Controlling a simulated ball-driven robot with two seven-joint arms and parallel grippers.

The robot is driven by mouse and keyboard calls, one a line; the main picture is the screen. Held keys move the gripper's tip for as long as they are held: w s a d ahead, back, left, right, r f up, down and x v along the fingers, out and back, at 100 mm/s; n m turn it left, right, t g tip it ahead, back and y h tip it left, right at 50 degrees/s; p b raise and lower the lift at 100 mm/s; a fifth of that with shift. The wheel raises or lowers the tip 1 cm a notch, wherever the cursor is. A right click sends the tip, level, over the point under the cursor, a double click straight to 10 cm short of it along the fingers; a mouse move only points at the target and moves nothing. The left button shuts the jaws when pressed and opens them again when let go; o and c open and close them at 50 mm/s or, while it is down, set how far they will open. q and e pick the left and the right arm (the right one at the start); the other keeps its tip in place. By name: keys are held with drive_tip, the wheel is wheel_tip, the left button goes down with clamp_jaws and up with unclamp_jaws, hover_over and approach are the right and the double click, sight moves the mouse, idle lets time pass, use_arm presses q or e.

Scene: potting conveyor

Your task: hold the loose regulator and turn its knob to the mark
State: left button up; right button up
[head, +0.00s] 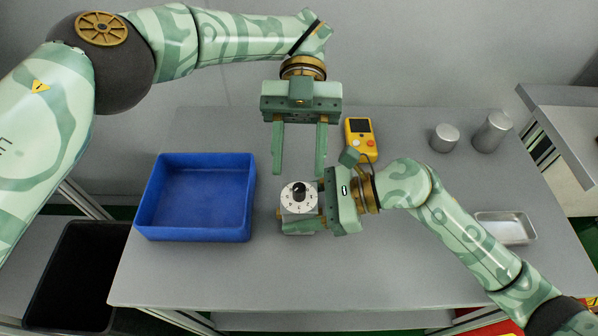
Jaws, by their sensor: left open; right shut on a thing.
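The regulator (298,206) is a small pale box with a white dial face on top. Its black knob (299,189) stands up from the middle of the dial; the mark is too small to make out. My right gripper (301,222) is shut on the regulator's body from the right, near the table's middle. My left gripper (299,172) is open and empty, its two fingers pointing down above and behind the knob, apart from it as far as I can tell.
A blue open bin (248,222) stands left of the regulator on the grey table (380,282). A yellow meter (360,136) lies behind my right gripper. Two metal cylinders (491,131) stand at the back right, and a shallow metal tray (506,229) lies at the right.

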sight(299, 187)
use_arm(q)
drive_tip(key=shift+r, duration=0.95)
drive_tip(key=s+a+r+m+t+y, duration=0.1)
drive_tip(key=a+r+m+t+y, duration=0.1)
drive_tip(key=a+r+m+t, duration=0.35)
drive_tip(key=d+f+m+t+h, duration=0.1)
drive_tip(key=d+f+t+h, duration=0.2)
drive_tip(key=d+t, duration=0.4)
drive_tip(key=shift+t, duration=0.45)
drive_tip(key=f, duration=0.4)
drive_tip(key=a+f, duration=0.1)
drive_tip(key=f, duration=0.2)
drive_tip(key=w+f, duration=0.1)
drive_tip(key=f, duration=0.3)
drive_tip(key=shift+a+f, duration=0.25)
drive_tip(key=shift+f, duration=0.1)
drive_tip(key=shift+c, duration=0.2)
